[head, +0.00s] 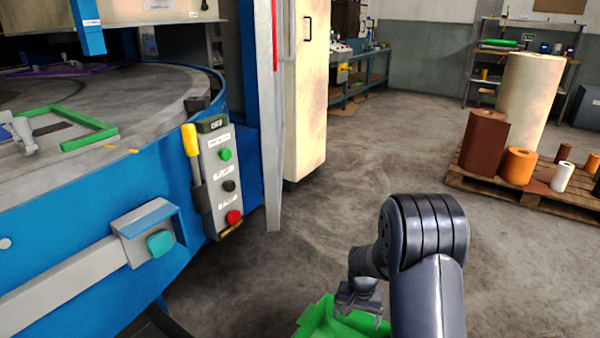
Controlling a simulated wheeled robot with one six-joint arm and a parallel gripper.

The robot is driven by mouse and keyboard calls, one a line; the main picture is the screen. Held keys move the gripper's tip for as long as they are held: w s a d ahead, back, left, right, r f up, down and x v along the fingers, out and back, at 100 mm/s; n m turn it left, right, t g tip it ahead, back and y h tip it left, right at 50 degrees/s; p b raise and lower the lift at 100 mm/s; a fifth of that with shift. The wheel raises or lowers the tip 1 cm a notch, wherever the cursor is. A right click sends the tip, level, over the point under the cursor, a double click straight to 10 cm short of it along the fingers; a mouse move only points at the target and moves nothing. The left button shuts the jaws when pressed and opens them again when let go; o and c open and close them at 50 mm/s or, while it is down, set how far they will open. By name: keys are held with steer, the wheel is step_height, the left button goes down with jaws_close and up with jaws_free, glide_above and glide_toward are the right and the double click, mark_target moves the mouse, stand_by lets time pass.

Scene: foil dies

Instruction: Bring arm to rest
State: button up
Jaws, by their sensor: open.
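My arm (425,240) rises at the lower right of the head view, bent over at its dark rounded joint. My gripper (360,308) hangs down left of the joint, open, with nothing seen between its fingers. It is in front of or above a green bin (318,318), partly hidden by my arm and cut off by the bottom edge. I cannot tell whether the gripper touches the bin.
A blue machine with a round grey table (165,88) fills the left. Its control box (219,170) has green, black and red buttons. A cream cabinet (306,100) stands behind. A pallet (480,182) with rolls is at right. The middle floor is clear.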

steer(key=shift+r+p, duration=0.5)
steer(key=shift+r, duration=0.65)
steer(key=shift+f, duration=0.15)
